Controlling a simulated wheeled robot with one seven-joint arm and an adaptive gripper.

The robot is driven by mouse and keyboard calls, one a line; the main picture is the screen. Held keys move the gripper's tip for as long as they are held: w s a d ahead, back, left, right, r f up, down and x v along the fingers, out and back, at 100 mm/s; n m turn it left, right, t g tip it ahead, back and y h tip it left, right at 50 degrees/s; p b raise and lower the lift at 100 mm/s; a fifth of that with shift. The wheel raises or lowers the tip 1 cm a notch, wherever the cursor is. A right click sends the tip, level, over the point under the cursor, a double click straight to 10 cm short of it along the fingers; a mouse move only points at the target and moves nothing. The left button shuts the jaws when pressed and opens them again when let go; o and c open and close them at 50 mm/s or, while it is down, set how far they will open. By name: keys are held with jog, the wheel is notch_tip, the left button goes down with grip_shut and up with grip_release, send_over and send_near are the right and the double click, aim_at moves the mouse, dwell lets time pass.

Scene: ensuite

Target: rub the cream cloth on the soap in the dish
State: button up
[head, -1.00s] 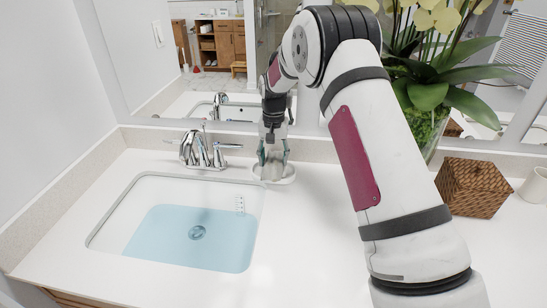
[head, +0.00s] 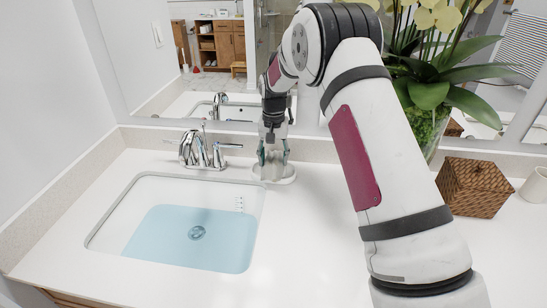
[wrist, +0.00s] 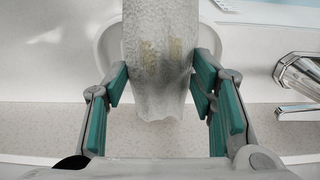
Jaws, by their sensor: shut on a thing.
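My gripper (head: 273,154) points down over the white soap dish (head: 290,178) on the counter, right of the faucet. In the wrist view its green-padded fingers (wrist: 160,98) are shut on the cream cloth (wrist: 155,75), which hangs between them. The cloth looks pale and textured, with yellowish patches on it. The dish rim shows behind the cloth in the wrist view (wrist: 108,45). The soap cannot be made out; the cloth and fingers cover the inside of the dish. I cannot tell whether the cloth touches the soap.
A sink (head: 125,232) with blue water lies left of the dish. The chrome faucet (head: 200,150) stands close behind it. A woven box (head: 472,187), a white cup (head: 534,186) and a potted orchid (head: 428,125) stand to the right. The mirror is close behind my gripper.

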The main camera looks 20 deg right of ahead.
aim_at(274, 159)
jog(key=shift+f, duration=0.15)
jog(key=shift+r, duration=3.6)
